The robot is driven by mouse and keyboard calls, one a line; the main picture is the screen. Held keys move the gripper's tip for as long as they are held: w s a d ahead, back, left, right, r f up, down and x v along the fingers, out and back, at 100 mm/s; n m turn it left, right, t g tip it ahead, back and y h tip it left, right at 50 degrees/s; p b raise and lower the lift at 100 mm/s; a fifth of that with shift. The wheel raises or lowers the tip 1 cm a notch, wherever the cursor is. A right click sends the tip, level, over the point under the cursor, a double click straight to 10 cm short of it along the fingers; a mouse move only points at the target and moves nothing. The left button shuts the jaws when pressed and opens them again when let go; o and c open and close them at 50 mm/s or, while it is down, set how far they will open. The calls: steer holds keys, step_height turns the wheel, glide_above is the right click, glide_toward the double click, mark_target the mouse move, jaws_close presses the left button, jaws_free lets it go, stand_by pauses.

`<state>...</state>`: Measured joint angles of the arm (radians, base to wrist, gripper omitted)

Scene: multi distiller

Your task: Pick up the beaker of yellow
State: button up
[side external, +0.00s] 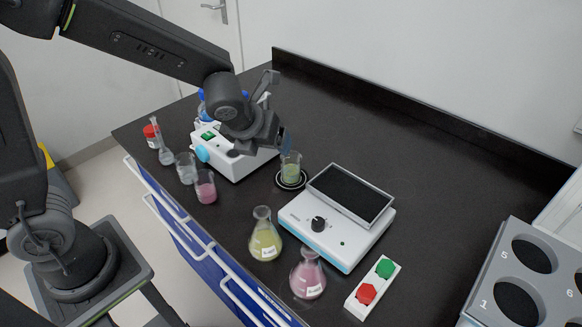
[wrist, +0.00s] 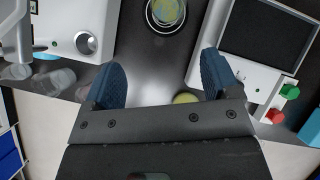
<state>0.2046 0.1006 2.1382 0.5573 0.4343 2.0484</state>
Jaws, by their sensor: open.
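The beaker of yellow (side external: 291,170) is a small glass beaker with yellow-green liquid. It stands upright on a round dark plate with a light rim (side external: 291,184), between the white instrument and the flat-topped device. In the wrist view the beaker (wrist: 167,12) is at the top centre, seen from above and partly cut off by the frame edge. My gripper (side external: 282,139) is near the beaker, just above and behind its rim in the side view. In the wrist view my gripper (wrist: 165,72) is open, its blue fingers spread and empty, with the beaker beyond the fingertips.
A yellow flask (side external: 265,238) and a pink flask (side external: 308,276) stand at the front. A pink beaker (side external: 206,188) and a clear beaker (side external: 186,169) stand left. The stirrer device (side external: 335,232) is right of the beaker; the white instrument (side external: 225,155) is left. The back counter is clear.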

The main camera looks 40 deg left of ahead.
mark_target(288, 161)
steer(key=w+f+m, duration=0.1)
steer(key=w+f, duration=0.2)
steer(key=f, duration=0.1)
steer(key=w+f+m, duration=0.1)
steer(key=w+f, duration=0.1)
steer(key=f, duration=0.2)
steer(key=w+f, duration=0.3)
steer(key=f, duration=0.2)
steer(key=shift+w+a+m, duration=0.35)
steer(key=shift+a+m, duration=0.05)
steer(key=shift+c, duration=0.3)
steer(key=c, duration=1)
steer(key=shift+r, duration=0.1)
steer(key=shift+c, duration=0.2)
steer(key=shift+r, duration=0.1)
